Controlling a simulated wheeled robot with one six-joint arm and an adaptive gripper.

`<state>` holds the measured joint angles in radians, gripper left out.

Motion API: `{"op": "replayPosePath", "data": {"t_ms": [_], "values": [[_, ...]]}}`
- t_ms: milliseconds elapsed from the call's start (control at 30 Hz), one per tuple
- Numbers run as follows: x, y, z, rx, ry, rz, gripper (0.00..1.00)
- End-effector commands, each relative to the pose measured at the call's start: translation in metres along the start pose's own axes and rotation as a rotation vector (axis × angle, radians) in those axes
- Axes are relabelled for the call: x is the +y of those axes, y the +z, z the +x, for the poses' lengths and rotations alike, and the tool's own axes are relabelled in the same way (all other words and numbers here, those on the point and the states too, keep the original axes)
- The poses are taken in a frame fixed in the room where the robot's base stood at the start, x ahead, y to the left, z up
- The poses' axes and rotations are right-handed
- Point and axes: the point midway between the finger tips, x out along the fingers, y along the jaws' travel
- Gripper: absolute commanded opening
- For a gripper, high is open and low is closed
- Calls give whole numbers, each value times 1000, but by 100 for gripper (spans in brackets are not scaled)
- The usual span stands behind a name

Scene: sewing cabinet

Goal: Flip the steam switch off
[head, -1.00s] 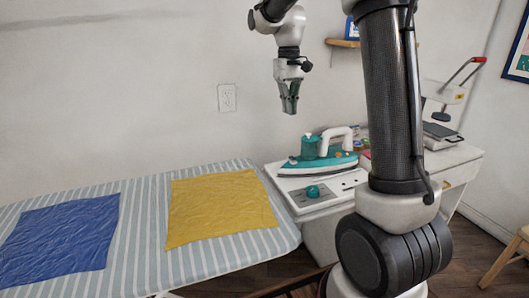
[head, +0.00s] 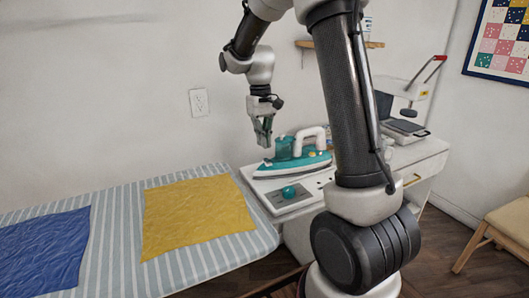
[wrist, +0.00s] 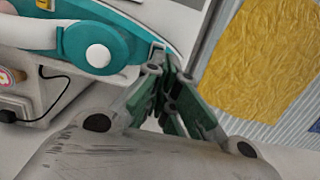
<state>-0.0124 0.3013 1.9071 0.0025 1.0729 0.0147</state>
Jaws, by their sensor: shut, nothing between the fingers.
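A teal and white steam iron (head: 293,160) rests on its white base station (head: 312,186) at the end of the ironing board. The station's front has a grey panel (head: 294,201) with a teal dome knob (head: 289,192) and small dark marks beside it. I cannot tell which part is the steam switch. In the wrist view the gripper's green-padded fingers (wrist: 173,84) are together beside the teal iron body (wrist: 128,38), and the white handle shows at left.
A striped ironing board (head: 128,225) carries a yellow cloth (head: 195,216) and a blue cloth (head: 45,250). A white heat press (head: 405,118) stands on the table behind my arm. A wooden stool (head: 497,232) is at right. The air left of my gripper is clear.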

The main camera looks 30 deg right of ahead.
Motion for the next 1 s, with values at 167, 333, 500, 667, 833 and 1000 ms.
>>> {"op": "replayPosePath", "data": {"t_ms": [167, 333, 500, 667, 833, 1000], "values": [[0, 0, 28, -2, 0, 0, 0], [0, 0, 41, -1, 0, 0, 0], [0, 0, 43, 0, 0, 0, 0], [0, 0, 43, 0, 0, 0, 0], [0, 2, 46, 44, 0, 0, 0], [0, 6, 52, 164, 0, 0, 0]]}}
